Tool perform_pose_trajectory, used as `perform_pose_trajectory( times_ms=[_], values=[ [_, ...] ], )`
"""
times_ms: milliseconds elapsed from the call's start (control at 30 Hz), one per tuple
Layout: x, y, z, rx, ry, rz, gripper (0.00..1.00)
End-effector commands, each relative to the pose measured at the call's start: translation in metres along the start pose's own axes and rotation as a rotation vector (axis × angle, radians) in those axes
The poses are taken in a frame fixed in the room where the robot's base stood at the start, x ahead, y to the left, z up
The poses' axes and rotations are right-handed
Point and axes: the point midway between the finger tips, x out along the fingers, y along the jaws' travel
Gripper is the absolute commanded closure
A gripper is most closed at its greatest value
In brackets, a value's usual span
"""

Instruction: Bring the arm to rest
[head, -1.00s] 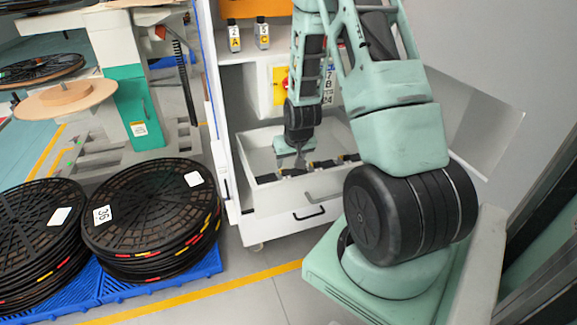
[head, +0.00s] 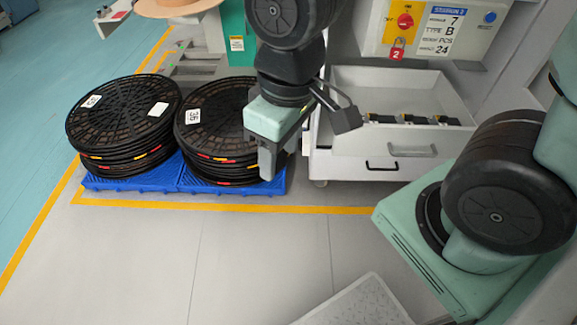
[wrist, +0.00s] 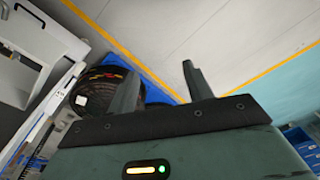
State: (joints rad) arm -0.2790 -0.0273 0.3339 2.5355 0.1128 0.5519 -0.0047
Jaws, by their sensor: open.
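My gripper (head: 308,152) hangs in the upper middle of the head view, in front of the left side of the open drawer and the right reel stack. Its two fingers are spread wide apart with nothing between them. In the wrist view, my gripper (wrist: 160,75) also shows both fingers apart and empty, with floor and part of a reel stack beyond. My arm's base and lower joint stand at the right of the head view; part of the arm between is out of frame.
The open white drawer (head: 385,165) holds several small dark parts. Above it is a panel (head: 430,28) with a red knob and padlock. Black reel stacks (head: 122,112) stand on blue pallets (head: 140,184). The grey floor (head: 240,255) in front is clear, with yellow lines.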

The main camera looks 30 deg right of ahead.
Motion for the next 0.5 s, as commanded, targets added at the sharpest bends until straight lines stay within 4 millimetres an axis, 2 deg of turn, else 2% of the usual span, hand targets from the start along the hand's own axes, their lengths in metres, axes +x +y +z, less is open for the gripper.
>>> perform_pose_trajectory(
  times_ms=[33,133,233,500],
  values=[
    [-0.006,-0.016,0.012,-0.059,-0.015,0.003,0.49],
    [-0.011,-0.033,0.028,-0.121,-0.041,0.007,0.49],
    [-0.014,-0.038,0.035,-0.145,-0.053,0.010,0.49],
    [-0.014,-0.038,0.035,-0.144,-0.054,0.009,0.49]
  ],
)
